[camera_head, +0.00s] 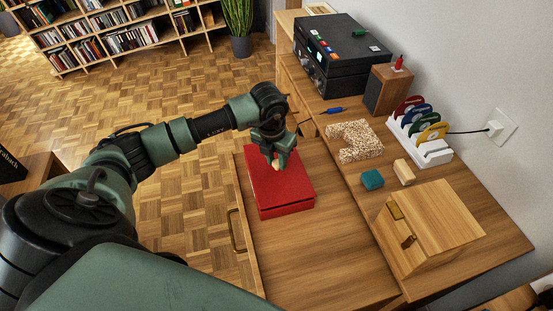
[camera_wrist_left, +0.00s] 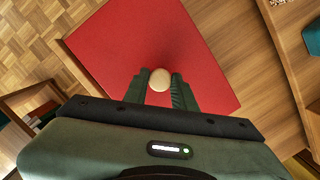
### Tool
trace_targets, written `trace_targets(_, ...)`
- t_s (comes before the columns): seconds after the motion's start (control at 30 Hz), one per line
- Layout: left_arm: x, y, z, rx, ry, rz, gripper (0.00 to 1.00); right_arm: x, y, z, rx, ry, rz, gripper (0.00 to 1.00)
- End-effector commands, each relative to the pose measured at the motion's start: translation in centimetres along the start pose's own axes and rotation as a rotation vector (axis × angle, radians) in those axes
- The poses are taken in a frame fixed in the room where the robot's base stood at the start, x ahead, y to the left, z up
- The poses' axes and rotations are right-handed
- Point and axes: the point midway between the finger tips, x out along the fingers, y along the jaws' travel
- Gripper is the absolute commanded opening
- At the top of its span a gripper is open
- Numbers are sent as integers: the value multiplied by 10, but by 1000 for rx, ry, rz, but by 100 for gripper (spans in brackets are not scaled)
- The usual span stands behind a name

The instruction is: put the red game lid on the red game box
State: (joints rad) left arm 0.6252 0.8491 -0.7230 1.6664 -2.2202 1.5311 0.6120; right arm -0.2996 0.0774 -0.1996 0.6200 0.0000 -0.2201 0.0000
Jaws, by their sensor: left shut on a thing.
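The red game lid (camera_head: 290,183) has a flat red top and a pale round knob (camera_wrist_left: 160,79). My left gripper (camera_head: 275,158) reaches down over the lid and is shut on this knob, with one finger on each side of it in the left wrist view. The lid (camera_wrist_left: 130,45) lies over the red game box (camera_head: 287,211), whose near side shows as a red band below the lid's edge. Both look level and roughly lined up. I cannot tell if a small gap is left between them. My right gripper is not in view.
The box stands on a wooden surface (camera_head: 310,250) with a brass handle (camera_head: 236,231) at its left edge. To the right are a teal block (camera_head: 372,180), a speckled piece (camera_head: 355,141), a wooden case (camera_head: 430,228) and a white rack (camera_head: 420,148). The near surface is clear.

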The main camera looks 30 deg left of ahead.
Motion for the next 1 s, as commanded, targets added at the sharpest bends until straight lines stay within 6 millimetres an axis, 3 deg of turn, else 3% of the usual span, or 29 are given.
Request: trace_targets(1.0, 13, 0, -2, 0, -1, 0, 0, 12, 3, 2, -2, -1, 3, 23)
